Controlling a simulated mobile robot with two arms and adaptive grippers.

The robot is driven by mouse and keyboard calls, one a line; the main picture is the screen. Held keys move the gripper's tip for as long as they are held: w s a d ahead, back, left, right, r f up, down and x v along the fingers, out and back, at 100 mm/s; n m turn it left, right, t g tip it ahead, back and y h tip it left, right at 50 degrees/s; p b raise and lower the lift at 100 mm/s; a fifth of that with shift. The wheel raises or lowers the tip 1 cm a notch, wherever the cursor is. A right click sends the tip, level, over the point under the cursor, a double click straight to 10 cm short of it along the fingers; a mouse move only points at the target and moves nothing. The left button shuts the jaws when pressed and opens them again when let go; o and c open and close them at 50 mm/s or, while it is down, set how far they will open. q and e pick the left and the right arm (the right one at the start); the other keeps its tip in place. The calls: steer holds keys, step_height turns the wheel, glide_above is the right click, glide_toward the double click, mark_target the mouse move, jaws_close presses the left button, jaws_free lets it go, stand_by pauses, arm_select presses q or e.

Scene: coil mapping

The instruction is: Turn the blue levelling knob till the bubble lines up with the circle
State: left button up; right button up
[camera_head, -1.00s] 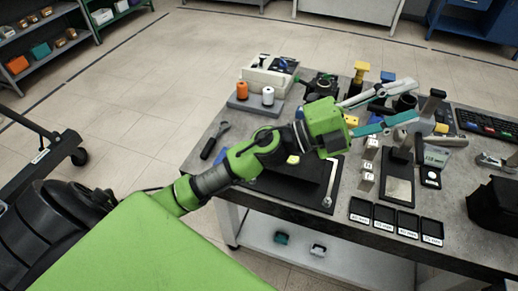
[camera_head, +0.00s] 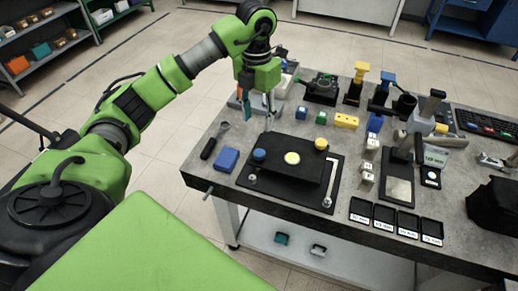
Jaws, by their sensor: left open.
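The blue levelling knob (camera_head: 259,154) stands at the left back corner of a dark levelling plate (camera_head: 287,180) on the table. A round yellow-green bubble level (camera_head: 292,158) sits in the plate's middle; the bubble and circle are too small to tell apart. A yellow knob (camera_head: 321,143) stands at the plate's right back corner. My left gripper (camera_head: 258,115) is open and empty, pointing down above and behind the blue knob, apart from it. My right gripper is not in view.
A blue block (camera_head: 227,160) and a dark-handled tool (camera_head: 214,141) lie left of the plate. Small coloured blocks, including a yellow one (camera_head: 346,121), stand behind it. Labelled black trays (camera_head: 384,217) and a grey-topped stand (camera_head: 398,189) are on the right.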

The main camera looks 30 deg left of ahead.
mark_target(259, 153)
arm_select(q)
steer(key=f+p, duration=0.3)
steer(key=f, duration=0.9)
steer(key=shift+d, duration=0.2)
steer(key=shift+f, duration=0.7)
steer(key=c, duration=1.1)
